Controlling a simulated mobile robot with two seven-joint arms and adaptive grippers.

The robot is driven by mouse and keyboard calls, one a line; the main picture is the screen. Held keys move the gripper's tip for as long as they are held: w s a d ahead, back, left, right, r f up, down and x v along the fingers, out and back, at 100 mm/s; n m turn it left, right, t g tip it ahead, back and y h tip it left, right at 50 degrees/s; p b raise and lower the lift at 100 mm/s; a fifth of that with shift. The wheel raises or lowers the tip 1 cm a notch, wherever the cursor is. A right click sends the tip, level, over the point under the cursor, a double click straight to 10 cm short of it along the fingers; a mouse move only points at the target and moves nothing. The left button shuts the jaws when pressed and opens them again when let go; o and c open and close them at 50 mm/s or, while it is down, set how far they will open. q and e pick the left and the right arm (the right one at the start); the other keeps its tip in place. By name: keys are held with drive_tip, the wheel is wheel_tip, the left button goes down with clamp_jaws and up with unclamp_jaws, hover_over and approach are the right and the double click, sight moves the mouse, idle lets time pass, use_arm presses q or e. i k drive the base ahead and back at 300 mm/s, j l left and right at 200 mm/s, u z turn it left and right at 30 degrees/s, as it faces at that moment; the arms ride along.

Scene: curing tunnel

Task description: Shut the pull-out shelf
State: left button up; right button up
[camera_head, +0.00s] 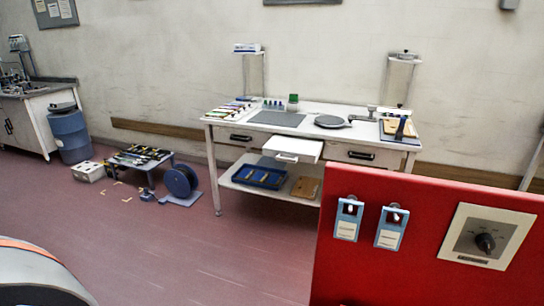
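The pull-out shelf (300,147) is a white board that juts out from the front of the white workbench (345,109), below its top and between two drawers. It stands out toward me, with a small handle-like piece at its front edge. Neither of my grippers shows in the head view.
A low table (140,160), a blue reel (180,182) and a blue drum (71,136) stand to the left. The floor (195,255) before the bench is clear.

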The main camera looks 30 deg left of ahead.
sight(288, 148)
drive_tip(key=j+u, duration=0.2)
drive_tip(key=j, duration=0.7)
drive_tip(key=i+j+u, duration=0.15)
drive_tip(key=j, duration=0.8)
drive_tip(key=i+j+z, duration=0.4)
drive_tip(key=i+j, duration=0.75)
